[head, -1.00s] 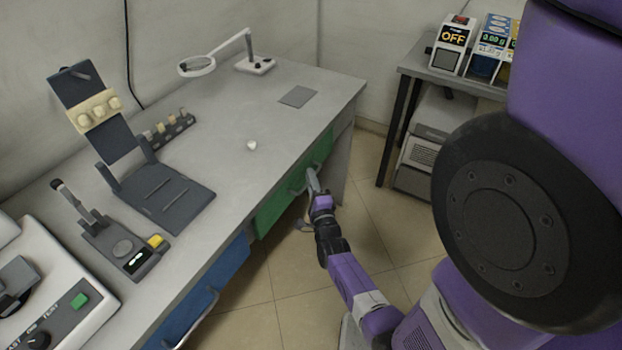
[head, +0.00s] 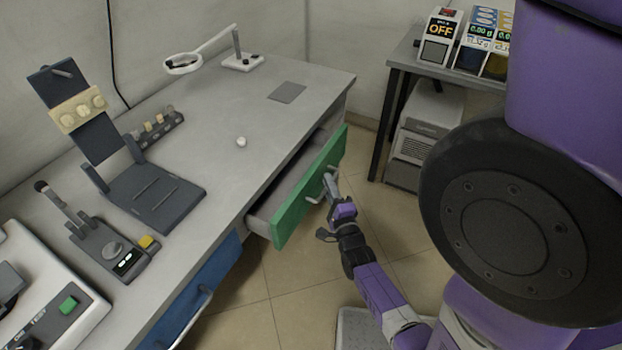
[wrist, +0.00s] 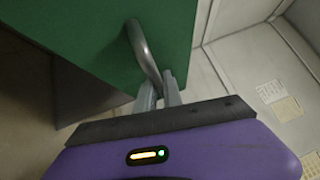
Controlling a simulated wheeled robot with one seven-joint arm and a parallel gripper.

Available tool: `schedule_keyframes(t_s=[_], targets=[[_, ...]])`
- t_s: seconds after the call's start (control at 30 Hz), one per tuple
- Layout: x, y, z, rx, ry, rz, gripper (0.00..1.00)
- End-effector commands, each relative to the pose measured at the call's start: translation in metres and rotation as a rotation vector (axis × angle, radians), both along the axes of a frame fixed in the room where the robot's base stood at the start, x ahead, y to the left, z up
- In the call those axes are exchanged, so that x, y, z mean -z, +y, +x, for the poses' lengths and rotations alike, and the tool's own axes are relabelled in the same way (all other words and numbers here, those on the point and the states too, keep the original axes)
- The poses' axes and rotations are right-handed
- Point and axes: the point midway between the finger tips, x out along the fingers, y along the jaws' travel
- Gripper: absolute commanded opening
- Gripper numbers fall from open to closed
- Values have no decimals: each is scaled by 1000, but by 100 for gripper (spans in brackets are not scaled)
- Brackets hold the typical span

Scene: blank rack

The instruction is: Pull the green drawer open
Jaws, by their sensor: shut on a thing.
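The green drawer (head: 294,203) stands partly pulled out from the desk's front in the head view. Its grey side and part of its inside show behind the green front. My gripper (head: 331,184) is at the drawer's bar handle (head: 318,192). In the wrist view the green front (wrist: 85,35) fills the upper left, and the curved metal handle (wrist: 142,48) runs down to between the fingers of my gripper (wrist: 159,92). The fingers are shut on the handle. The drawer's far contents are hidden by its front and the desk top.
A blue drawer (head: 205,290) with its own handle is to the left under the desk (head: 225,110). A small white round object (head: 241,141) lies on the desk top. A side table (head: 405,58) with devices stands at the back right. Tiled floor (head: 285,285) is open before the drawers.

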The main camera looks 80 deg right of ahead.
Motion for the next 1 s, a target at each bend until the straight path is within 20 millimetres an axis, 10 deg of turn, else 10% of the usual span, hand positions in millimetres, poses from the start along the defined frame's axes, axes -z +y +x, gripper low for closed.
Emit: schedule_keyframes(t_s=[0.5, 1.0], targets=[[3, 45, -120, -2, 5, 3, 0], [1, 57, -155, 0, 1, 2, 0]])
